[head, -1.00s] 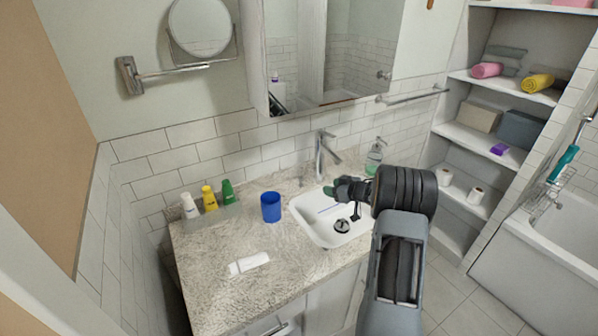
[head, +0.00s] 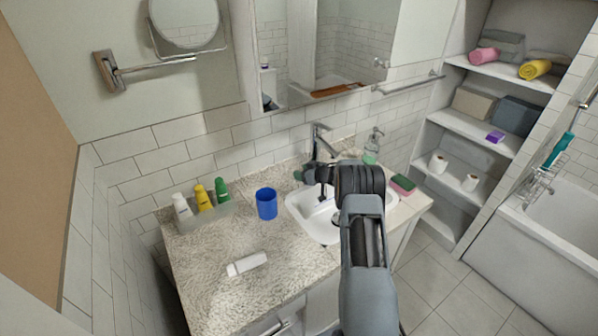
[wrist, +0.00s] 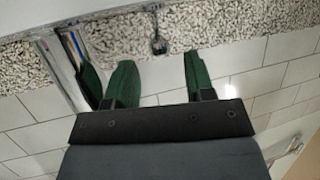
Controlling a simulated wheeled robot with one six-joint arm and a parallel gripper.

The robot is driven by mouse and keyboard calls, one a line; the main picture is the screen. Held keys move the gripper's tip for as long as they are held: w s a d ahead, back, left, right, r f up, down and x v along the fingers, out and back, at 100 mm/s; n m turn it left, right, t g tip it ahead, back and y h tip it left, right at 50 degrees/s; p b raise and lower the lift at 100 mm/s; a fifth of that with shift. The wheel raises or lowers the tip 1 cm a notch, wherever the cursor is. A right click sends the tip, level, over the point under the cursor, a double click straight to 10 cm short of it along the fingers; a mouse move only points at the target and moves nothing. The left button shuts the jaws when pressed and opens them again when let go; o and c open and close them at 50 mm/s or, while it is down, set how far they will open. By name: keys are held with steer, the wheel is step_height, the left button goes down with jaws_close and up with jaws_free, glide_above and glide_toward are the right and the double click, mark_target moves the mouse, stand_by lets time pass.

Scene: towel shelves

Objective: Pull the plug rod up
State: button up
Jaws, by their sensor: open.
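The plug rod (wrist: 158,44) shows in the wrist view as a thin rod with a small dark knob, set against the speckled counter. My gripper (wrist: 157,62) has its two green fingers apart, one on each side of the knob's line, with nothing between the pads. The knob appears just beyond the fingertips, apart from both. In the head view my gripper (head: 304,174) is by the base of the chrome faucet (head: 319,143), above the back of the white sink (head: 312,222). I cannot make out the rod there, and my arm covers part of the sink.
A blue cup (head: 266,204), a tray of bottles (head: 212,211) and a white tube (head: 247,263) are on the counter to the left. A soap dispenser (head: 371,149) and a sponge (head: 403,184) are on the right. The tiled wall is close behind.

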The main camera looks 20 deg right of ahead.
steer(key=shift+x, duration=1.1)
jaws_close()
